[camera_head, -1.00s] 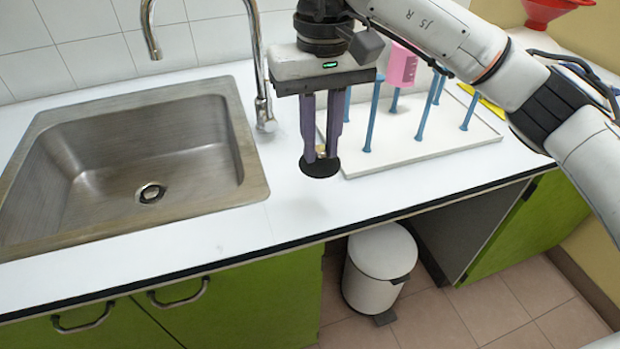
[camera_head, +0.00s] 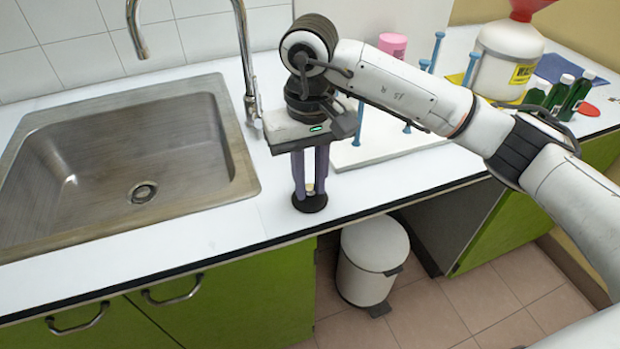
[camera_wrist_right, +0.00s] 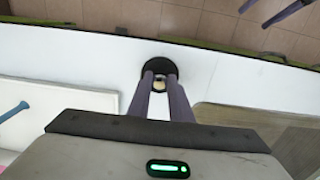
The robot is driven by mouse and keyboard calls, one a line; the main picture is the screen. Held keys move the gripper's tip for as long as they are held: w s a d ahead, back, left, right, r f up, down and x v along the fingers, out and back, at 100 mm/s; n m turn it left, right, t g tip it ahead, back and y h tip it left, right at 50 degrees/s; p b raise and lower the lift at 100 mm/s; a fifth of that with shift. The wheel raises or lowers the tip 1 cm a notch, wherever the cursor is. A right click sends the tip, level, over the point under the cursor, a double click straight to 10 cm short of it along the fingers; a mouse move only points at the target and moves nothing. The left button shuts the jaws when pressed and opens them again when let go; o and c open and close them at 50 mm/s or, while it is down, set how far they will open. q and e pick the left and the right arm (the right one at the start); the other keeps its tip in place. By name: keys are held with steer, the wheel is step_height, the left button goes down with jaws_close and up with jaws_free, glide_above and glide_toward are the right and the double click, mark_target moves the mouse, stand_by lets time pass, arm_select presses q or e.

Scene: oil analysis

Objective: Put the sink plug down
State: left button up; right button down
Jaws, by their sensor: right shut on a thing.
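The sink plug (camera_head: 309,204) is a black disc with a small light-coloured knob on top. My right gripper (camera_head: 309,188) points down and is shut on the knob. The plug is at the white counter top, near its front edge and right of the sink (camera_head: 246,180). I cannot tell for sure whether it touches the counter. In the right wrist view the plug (camera_wrist_right: 160,67) shows beyond the fingertips (camera_wrist_right: 160,82), over the white counter close to its edge. My left gripper is not in the head view.
A white rack board (camera_head: 350,155) with blue pegs stands right behind the gripper. The tap (camera_head: 248,80) rises behind the sink. A white bin (camera_head: 372,260) stands on the floor below. A large white container (camera_head: 505,62) and green bottles (camera_head: 560,92) are at the back right. The counter left of the plug is clear.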

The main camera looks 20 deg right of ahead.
mark_target(310, 187)
steer(key=shift+f, duration=0.25)
steer(key=c, duration=1.6)
jaws_free()
steer(key=shift+r, duration=0.1)
step_height(310, 187, up, 12)
steer(key=shift+r, duration=0.2)
